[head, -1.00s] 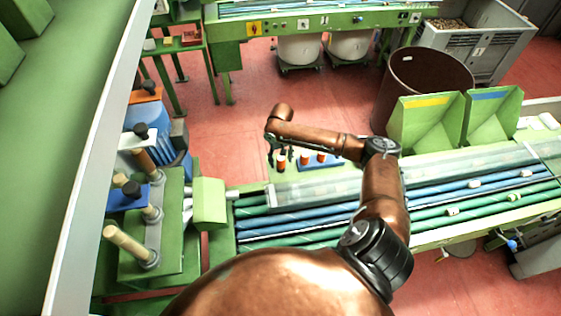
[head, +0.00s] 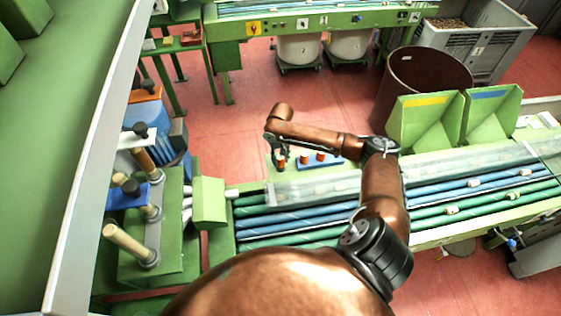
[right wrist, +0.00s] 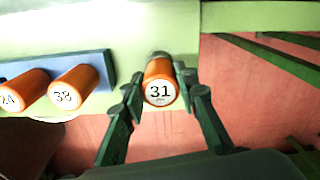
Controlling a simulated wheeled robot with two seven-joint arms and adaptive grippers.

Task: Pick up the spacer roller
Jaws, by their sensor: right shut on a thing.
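My right gripper (right wrist: 164,97) is shut on an orange spacer roller (right wrist: 160,80) with a white end face marked 31. In the right wrist view, one finger is on each side of it. In the head view, the right gripper (head: 280,160) is small at the end of my brown arm, with the orange roller between its fingers. Two more orange rollers, marked 24 (right wrist: 24,91) and 38 (right wrist: 75,87), sit on a blue holder (right wrist: 98,60) to the left of the gripper. My left gripper is not in view.
A green bench with blue and green conveyor lanes (head: 290,228) carries small corks. Two green bins (head: 425,125) and a brown drum (head: 420,80) stand behind it. A machine with upright rods (head: 130,245) is at left. Red floor is open beyond the bench.

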